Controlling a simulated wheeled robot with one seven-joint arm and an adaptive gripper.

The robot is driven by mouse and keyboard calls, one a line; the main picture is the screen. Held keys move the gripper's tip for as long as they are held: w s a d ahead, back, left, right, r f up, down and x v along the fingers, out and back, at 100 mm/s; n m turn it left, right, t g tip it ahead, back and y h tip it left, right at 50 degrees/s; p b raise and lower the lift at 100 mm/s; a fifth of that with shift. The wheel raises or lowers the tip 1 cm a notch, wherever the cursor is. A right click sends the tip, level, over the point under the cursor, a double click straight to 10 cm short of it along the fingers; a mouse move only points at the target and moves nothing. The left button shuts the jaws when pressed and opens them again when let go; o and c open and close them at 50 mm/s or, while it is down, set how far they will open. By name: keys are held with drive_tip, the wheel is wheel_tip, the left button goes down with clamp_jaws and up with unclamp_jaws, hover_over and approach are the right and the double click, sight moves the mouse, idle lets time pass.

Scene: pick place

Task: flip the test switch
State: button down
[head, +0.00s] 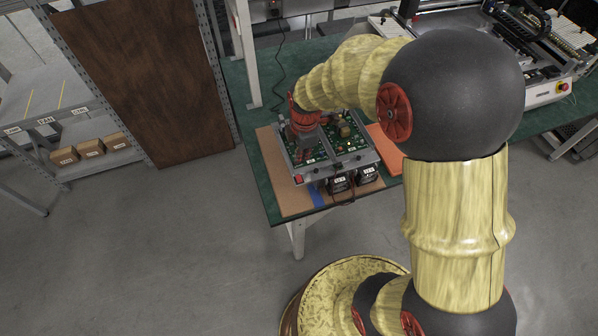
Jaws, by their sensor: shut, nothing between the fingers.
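A test fixture (350,160) with a grey metal frame and a green circuit board sits on the table. A small red part (298,180), which looks like the switch, is at its front left corner; its position cannot be read at this size. My gripper (302,150), dark and red, points down over the left part of the fixture and hides some of the board. It is shut with nothing held. It is behind the red part in the picture, and I cannot tell whether it touches the board.
The fixture stands on a brown board on the green table (262,165). Two small black meters (340,184) stand at its front. An orange-red flat item (386,150) lies to its right. A white machine (540,85) is at the back right. Shelving stands at the left.

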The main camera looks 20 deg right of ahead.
sight(299, 178)
drive_tip(key=f, duration=0.4)
drive_tip(key=w+f+b, duration=0.1)
drive_tip(key=f, duration=0.4)
drive_tip(key=f+b, duration=0.1)
drive_tip(key=f, duration=0.3)
drive_tip(key=shift+w+f, duration=0.35)
drive_tip(key=shift+f, duration=0.05)
drive_tip(key=shift+f, duration=0.1)
